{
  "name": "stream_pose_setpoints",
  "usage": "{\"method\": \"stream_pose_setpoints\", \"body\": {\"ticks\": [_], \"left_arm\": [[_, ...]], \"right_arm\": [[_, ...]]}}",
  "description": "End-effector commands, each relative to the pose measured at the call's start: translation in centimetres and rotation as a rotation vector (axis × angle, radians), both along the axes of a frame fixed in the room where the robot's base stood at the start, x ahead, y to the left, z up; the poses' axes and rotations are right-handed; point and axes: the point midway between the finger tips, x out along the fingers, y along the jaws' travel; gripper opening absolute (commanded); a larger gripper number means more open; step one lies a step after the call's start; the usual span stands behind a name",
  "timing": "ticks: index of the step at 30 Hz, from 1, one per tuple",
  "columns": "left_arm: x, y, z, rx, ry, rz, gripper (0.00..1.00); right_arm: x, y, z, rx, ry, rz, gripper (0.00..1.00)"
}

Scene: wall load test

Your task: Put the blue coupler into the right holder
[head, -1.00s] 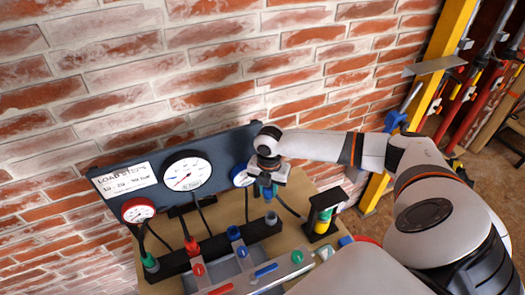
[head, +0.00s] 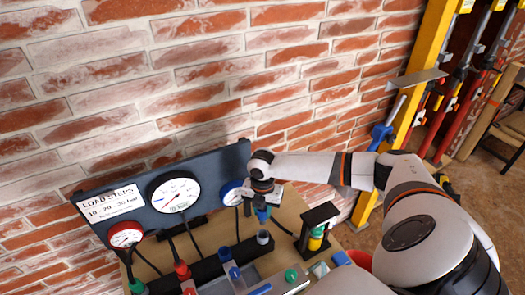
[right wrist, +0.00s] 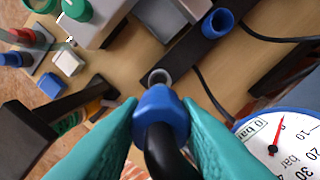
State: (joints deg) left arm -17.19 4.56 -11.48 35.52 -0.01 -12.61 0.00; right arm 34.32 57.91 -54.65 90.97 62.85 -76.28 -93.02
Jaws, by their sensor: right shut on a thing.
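My right gripper (right wrist: 160,112), with teal fingers, is shut on the blue coupler (right wrist: 160,102). A black hose runs from the coupler toward the wrist camera. In the head view the coupler (head: 263,215) hangs under the right gripper (head: 262,204), in front of the dark gauge panel. A grey round holder (right wrist: 160,76) with an open top sits at the right end of the black bar; the head view shows it too (head: 264,238). The coupler looks just above and behind it, apart; the exact height gap is unclear. My left gripper is not in view.
A blue-rimmed gauge (right wrist: 282,148) is close to the right fingers. A black stand (head: 320,216) with a yellow-green cylinder is right of the holder. Black hoses hang from the panel (head: 205,170).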

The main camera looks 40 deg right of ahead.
Motion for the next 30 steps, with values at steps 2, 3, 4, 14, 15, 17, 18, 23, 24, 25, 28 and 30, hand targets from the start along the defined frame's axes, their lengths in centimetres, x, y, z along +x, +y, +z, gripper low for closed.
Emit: {"method": "stream_pose_setpoints", "body": {"ticks": [2,3,4,14,15,17,18,23,24,25,28,30], "left_arm": [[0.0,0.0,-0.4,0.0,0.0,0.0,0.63],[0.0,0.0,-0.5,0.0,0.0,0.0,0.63],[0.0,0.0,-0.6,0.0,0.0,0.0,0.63],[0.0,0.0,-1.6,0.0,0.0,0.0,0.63],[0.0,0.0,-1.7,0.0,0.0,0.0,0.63],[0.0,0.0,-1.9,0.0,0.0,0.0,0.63],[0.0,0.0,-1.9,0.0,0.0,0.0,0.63],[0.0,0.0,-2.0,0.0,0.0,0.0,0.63],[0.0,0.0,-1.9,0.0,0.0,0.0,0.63],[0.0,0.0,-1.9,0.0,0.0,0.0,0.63],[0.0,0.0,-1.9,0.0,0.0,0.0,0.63],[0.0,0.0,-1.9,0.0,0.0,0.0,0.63]], "right_arm": [[0.0,0.0,-0.7,0.0,0.001,-0.001,0.06],[0.0,0.0,-0.9,0.0,0.001,-0.001,0.06],[0.0,0.0,-1.1,0.0,0.001,-0.001,0.06],[0.0,0.0,-3.1,0.001,0.001,0.0,0.06],[0.0,0.0,-3.3,0.001,0.001,0.0,0.06],[0.0,0.0,-3.7,0.001,0.001,0.0,0.06],[0.0,0.0,-3.8,0.0,0.0,0.0,0.06],[0.0,0.0,-4.0,0.0,0.0,0.0,0.06],[0.0,0.0,-4.0,0.0,0.0,0.001,0.06],[0.0,0.0,-4.0,0.0,0.0,0.0,0.06],[0.0,0.0,-4.0,0.0,0.0,0.0,0.06],[0.0,0.0,-4.0,0.0,0.0,0.0,0.06]]}}
